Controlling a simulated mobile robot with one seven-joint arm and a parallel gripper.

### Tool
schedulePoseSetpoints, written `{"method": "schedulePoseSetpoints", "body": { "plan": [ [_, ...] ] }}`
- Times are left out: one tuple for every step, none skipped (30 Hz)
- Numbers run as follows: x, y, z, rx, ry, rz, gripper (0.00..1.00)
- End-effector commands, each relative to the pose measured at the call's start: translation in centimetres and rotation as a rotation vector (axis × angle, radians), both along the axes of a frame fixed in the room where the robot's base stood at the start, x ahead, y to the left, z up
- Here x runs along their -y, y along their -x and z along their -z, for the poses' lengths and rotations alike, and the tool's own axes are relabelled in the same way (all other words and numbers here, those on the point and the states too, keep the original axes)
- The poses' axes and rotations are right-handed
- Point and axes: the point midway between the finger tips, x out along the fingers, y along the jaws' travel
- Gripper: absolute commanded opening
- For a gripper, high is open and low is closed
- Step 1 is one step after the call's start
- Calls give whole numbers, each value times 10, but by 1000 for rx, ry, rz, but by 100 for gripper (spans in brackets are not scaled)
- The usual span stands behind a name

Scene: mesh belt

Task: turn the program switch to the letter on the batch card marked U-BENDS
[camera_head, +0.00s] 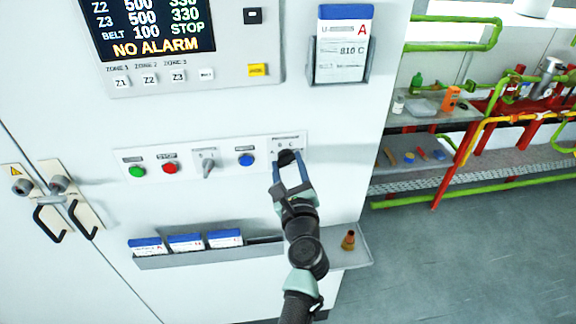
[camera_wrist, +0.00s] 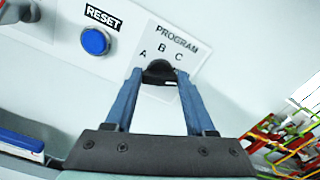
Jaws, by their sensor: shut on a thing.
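The program switch is a black knob (camera_wrist: 160,70) on a white plate labelled PROGRAM, with letters A, B and C around its upper side. My gripper (camera_wrist: 160,77) has its two blue fingers closed on either side of the knob. In the head view my gripper (camera_head: 289,162) reaches up to the knob at the right end of the control strip. Which letter the knob points to is not clear. A batch card (camera_head: 343,45) starting "U-" sits in the holder at the top, with a red A and "810 C" visible; the rest of its title is too small to read.
Green (camera_head: 137,171), red (camera_head: 169,168) and blue (camera_head: 246,160) buttons and a grey lever switch (camera_head: 207,168) lie left of the knob. Below is a rack (camera_head: 190,259) of several blue-topped cards. A small brown object (camera_head: 348,240) stands on a ledge. The display reads NO ALARM.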

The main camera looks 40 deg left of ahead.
Motion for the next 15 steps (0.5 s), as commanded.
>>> {"method": "schedulePoseSetpoints", "body": {
  "plan": [
    [0, 0, 0, 0, 0, 0, 4],
    [0, 0, 0, 0, 0, 0, 0],
    [0, 0, 0, 0, 0, 0, 0],
    [0, 0, 0, 1, 1, 0, 0],
    [0, 0, 0, 2, 1, 0, 0],
    [0, 0, 1, 4, 3, 0, 0],
    [0, 0, 1, 6, 5, 0, 0],
    [0, 0, 1, 10, 8, 0, 0],
    [0, 0, 1, 16, 14, 0, 0],
    [0, 0, 1, 22, 19, 0, 0],
    [0, 0, 1, 30, 25, 0, 0],
    [0, 0, 1, 42, 35, 1, 0],
    [0, 0, 2, 53, 45, 1, 0],
    [0, 0, 2, 64, 54, 1, 0],
    [1, 0, 2, 82, 69, 1, 0]
  ]
}}
